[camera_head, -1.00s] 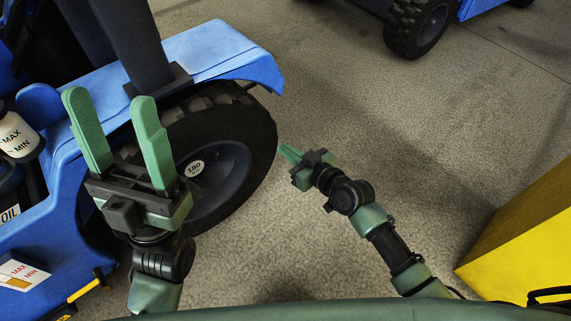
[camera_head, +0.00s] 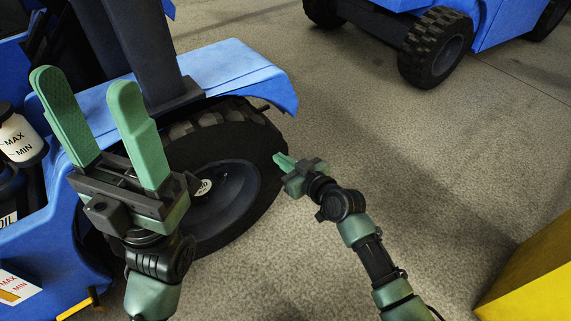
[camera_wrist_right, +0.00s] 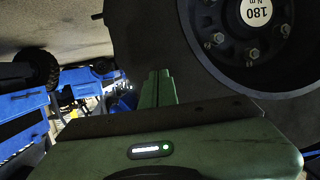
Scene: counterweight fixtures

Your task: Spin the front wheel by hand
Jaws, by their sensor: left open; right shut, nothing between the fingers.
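The front wheel (camera_head: 228,185) is a black treaded tyre with a dark grey hub, under the blue fender of the vehicle at the left. In the right wrist view the wheel's hub (camera_wrist_right: 235,40) fills the upper right, with bolts and a round "180 Nm" label. My right gripper (camera_head: 282,160) is shut and empty at the right edge of the tyre. In the right wrist view its closed green fingers (camera_wrist_right: 158,88) lie beside the tyre; I cannot tell whether they touch it. My left gripper (camera_head: 92,110) is open and empty, raised in front of the fender, hiding part of the wheel.
The blue fender (camera_head: 225,68) overhangs the wheel. A second blue vehicle (camera_head: 440,40) stands at the back right. A yellow block (camera_head: 535,275) is at the lower right. Bottles (camera_head: 18,135) sit at the left. The concrete floor between is clear.

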